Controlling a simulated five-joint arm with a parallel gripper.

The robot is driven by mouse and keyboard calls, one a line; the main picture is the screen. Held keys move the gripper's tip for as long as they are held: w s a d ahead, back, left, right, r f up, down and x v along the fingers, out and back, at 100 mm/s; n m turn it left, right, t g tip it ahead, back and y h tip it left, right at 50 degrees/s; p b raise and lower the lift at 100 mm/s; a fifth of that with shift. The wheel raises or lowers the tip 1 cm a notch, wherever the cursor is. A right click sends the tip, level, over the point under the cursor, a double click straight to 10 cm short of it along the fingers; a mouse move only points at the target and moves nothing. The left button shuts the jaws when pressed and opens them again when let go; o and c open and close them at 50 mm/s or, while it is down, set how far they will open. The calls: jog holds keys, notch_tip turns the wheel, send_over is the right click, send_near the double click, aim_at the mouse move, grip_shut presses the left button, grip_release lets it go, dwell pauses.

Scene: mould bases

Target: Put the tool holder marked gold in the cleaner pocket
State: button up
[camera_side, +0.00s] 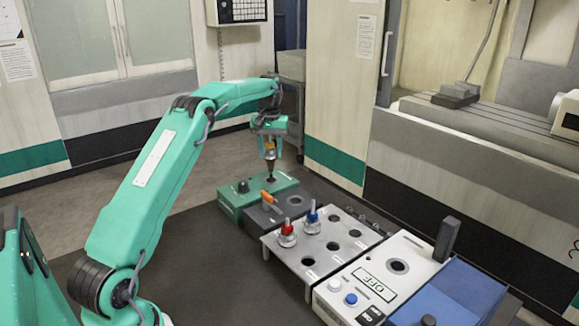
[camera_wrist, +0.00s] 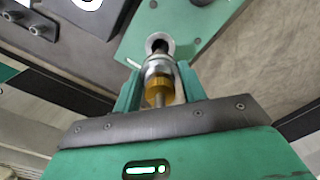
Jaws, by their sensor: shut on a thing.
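My gripper (camera_side: 269,142) is shut on the gold-marked tool holder (camera_side: 270,153), holding it upright over the green block (camera_side: 232,201). In the wrist view my gripper (camera_wrist: 158,78) has its fingers on both sides of the holder; its gold band (camera_wrist: 158,91) and silver body show. The holder's lower end lines up with a ringed round pocket (camera_wrist: 160,42) in the green block (camera_wrist: 196,22). I cannot tell whether its tip is inside the pocket or just above. No label shows which pocket is the cleaner.
A grey rack (camera_side: 330,262) bears a red-marked holder (camera_side: 287,232) and a blue-marked holder (camera_side: 312,216), with several empty holes. A white unit reading OFF (camera_side: 376,284) has a pocket and buttons.

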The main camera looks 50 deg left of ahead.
aim_at(271, 171)
jog(key=shift+f, duration=3.7)
jog(key=o, duration=1.5)
jog(key=shift+c, duration=0.2)
jog(key=shift+f, duration=0.1)
jog(key=shift+r, duration=3.95)
